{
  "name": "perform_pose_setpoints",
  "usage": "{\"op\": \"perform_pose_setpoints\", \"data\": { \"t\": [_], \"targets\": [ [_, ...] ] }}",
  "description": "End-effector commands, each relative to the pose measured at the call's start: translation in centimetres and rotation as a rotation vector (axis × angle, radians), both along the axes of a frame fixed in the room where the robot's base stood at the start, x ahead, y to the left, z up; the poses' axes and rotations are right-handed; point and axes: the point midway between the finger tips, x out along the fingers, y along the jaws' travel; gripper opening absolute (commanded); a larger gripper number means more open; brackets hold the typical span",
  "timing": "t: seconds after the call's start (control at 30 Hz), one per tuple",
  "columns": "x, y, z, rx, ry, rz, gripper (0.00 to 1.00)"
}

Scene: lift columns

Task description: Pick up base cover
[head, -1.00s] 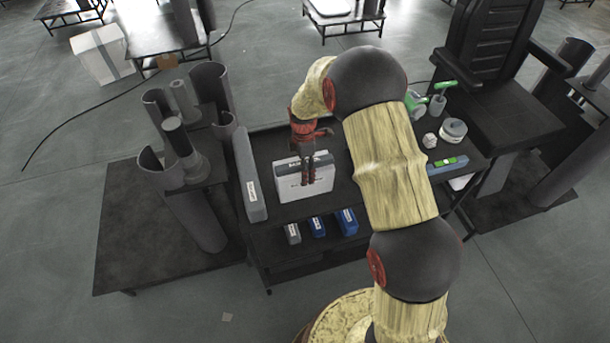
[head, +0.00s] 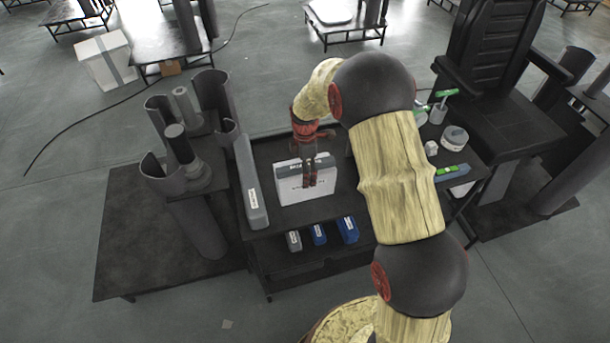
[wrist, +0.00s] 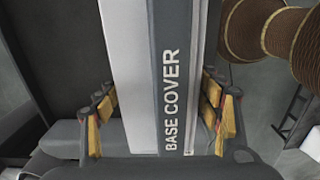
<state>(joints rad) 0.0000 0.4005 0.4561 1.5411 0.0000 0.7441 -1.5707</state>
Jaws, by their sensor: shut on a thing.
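The base cover (head: 302,188) is a white box with a grey edge strip, standing upright in the middle of the dark table in the head view. In the wrist view the base cover (wrist: 173,75) shows its grey edge with the white lettering "BASE COVER". My gripper (head: 309,182) is above it with fingers pointing down, shut on the cover. In the wrist view its yellow-padded fingers lie at both sides of the cover. I cannot tell whether the cover's lower edge touches the tabletop.
A long grey box (head: 252,182) stands left of the cover. Small grey and blue boxes (head: 347,229) sit on the lower shelf. Dark cylinders (head: 213,102) stand farther left. Green-handled items (head: 440,105) and a blue-green level (head: 452,171) lie right. My arm hides part of the table.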

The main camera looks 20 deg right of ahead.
Motion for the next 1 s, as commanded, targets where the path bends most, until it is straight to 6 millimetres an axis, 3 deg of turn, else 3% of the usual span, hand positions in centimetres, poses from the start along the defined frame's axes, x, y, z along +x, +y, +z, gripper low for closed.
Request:
{"op": "perform_pose_setpoints", "data": {
  "t": [0.3,0.5,0.7,1.0],
  "targets": [
    [-5.1,0.0,6.7,0.000,-0.006,0.000,0.29],
    [-9.4,0.0,8.4,0.000,-0.003,0.000,0.29],
    [-12.3,0.0,9.5,0.000,-0.001,0.000,0.29],
    [-13.9,0.0,10.7,0.000,-0.002,0.000,0.29]
  ]
}}
